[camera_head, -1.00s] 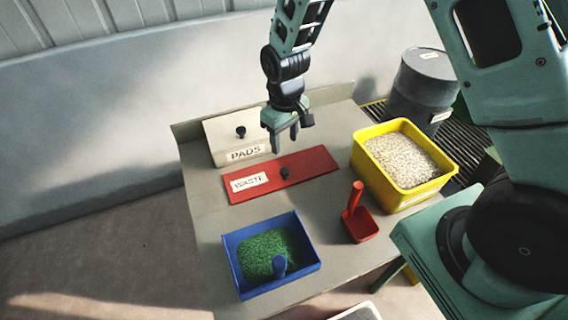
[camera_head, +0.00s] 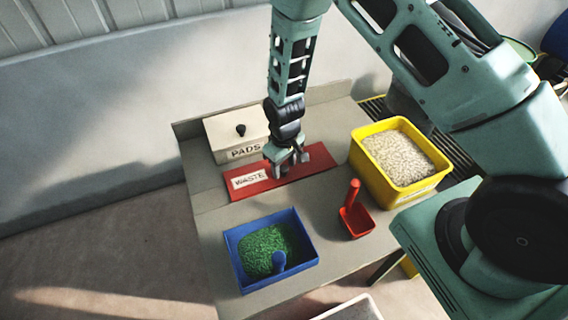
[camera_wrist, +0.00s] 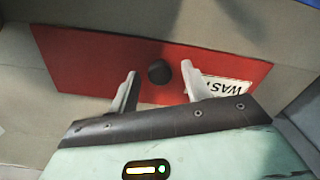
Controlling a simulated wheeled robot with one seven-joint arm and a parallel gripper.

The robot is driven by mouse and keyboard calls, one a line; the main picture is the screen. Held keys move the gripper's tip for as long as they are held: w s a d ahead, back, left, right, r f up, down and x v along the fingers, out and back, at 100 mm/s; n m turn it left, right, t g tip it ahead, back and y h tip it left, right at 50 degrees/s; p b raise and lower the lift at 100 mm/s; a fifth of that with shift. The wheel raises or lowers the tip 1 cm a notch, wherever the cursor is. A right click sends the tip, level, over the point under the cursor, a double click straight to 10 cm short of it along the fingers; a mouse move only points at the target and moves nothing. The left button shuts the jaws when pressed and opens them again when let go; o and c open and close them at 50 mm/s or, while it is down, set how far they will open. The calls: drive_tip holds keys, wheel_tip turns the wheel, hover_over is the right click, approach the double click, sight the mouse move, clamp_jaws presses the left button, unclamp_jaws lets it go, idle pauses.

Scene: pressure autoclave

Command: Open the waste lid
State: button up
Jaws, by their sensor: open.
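The red waste lid (camera_head: 318,159) lies flat and closed on the table, with a white "WASTE" label on its left part. Its black knob (camera_wrist: 159,72) shows in the wrist view, between and slightly beyond my open fingertips. My gripper (camera_head: 287,170) is right over the lid's middle and hides the knob in the head view. In the wrist view my gripper (camera_wrist: 158,78) has one finger on each side of the knob, with gaps on both sides. I cannot tell the exact height of the fingertips above the lid.
A pale "PADS" box (camera_head: 236,138) with a black knob stands behind the lid. A yellow bin (camera_head: 409,190) of pale granules is at the right, a red scoop (camera_head: 356,222) beside it. A blue tray (camera_head: 240,288) of green granules is in front.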

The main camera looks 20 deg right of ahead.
clamp_jaws()
drive_tip(key=shift+w+r, duration=0.1)
